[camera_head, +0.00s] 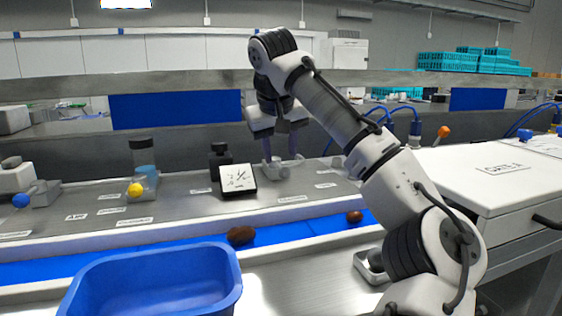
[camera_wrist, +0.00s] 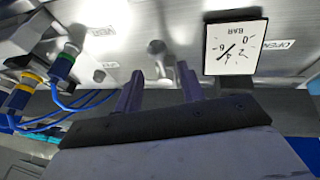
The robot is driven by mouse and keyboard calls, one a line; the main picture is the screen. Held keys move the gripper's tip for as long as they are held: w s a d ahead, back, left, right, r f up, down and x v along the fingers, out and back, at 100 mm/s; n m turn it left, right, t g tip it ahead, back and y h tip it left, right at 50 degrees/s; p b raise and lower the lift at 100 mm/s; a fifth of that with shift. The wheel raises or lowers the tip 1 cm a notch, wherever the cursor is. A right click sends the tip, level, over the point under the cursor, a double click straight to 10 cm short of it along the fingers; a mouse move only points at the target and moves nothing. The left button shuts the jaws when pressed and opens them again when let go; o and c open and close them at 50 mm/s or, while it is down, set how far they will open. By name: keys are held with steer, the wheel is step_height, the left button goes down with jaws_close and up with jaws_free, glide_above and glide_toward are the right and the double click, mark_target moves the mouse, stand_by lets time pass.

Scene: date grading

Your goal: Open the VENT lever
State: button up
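A small grey lever with a rounded knob (camera_wrist: 156,47) stands ahead of my fingers in the wrist view. It also shows on its pale base (camera_head: 275,170) in the head view, just below my fingertips. In the wrist view the lever lies beyond the gap between the fingertips (camera_wrist: 157,72). I cannot tell whether any finger touches it.
A square BAR gauge (camera_head: 238,179) stands left of the lever. Yellow-knobbed (camera_head: 135,190), blue-knobbed (camera_head: 21,201) and orange-knobbed (camera_head: 443,132) levers stand farther off. A blue belt (camera_head: 290,231) carrying two dates and a blue bin (camera_head: 155,280) lie in front. Blue hoses (camera_wrist: 85,101) run beside my gripper.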

mark_target(281, 167)
steer(key=shift+x, duration=2.1)
steer(key=shift+c, duration=0.4)
steer(key=c, duration=0.7)
jaws_close()
steer(key=shift+f, duration=0.15)
